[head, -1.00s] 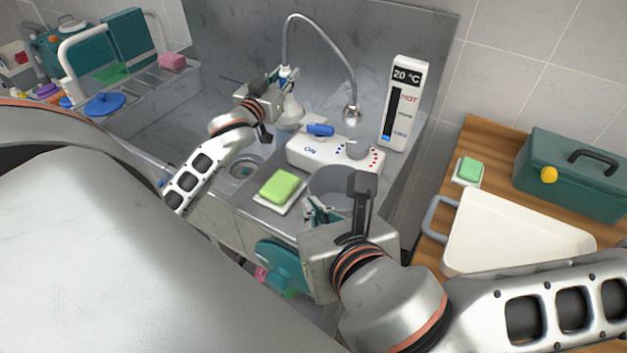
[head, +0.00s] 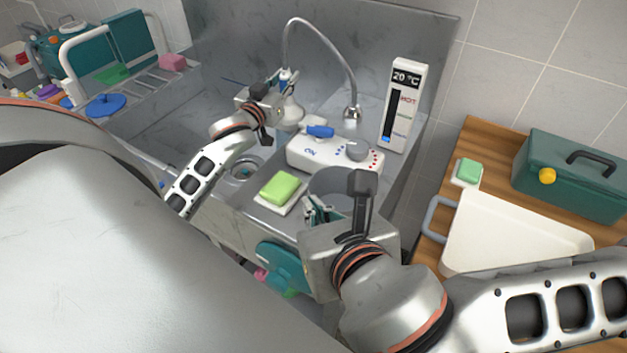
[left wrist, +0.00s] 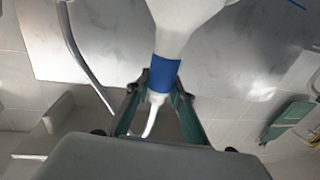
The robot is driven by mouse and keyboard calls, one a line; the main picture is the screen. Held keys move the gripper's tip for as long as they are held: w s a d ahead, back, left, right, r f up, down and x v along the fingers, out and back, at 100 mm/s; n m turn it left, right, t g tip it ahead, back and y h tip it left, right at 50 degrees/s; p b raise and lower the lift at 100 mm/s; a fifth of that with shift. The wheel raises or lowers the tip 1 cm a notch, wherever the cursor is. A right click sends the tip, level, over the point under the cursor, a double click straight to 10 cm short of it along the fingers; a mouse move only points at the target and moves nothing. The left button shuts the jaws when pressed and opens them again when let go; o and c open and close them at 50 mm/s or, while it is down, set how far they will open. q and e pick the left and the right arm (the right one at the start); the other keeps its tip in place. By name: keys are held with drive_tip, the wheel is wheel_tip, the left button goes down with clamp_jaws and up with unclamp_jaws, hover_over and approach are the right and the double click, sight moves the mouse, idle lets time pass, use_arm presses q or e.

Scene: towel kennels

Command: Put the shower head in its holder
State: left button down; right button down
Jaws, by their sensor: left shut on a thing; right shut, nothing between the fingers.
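The shower head (head: 292,110) is white with a blue band on its neck and hangs over the sink's back part, its wide end down. My left gripper (head: 281,90) is shut on it. In the left wrist view, the fingers close around the neck at the blue band (left wrist: 165,74), and the white head (left wrist: 187,18) extends upward. A grey hose (head: 318,46) arches from its top to a metal fitting (head: 352,113) at the right. I cannot make out the holder for certain.
A white control box (head: 305,153) with a blue handle (head: 320,131) and grey knob stands near the shower head. A temperature panel (head: 402,105) stands right. A white tray (head: 512,240) lies on the wooden counter.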

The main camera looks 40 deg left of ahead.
use_arm(q)
drive_tip(key=c, duration=1.7)
unclamp_jaws()
drive_tip(key=v, duration=1.2)
drive_tip(key=shift+d, duration=0.1)
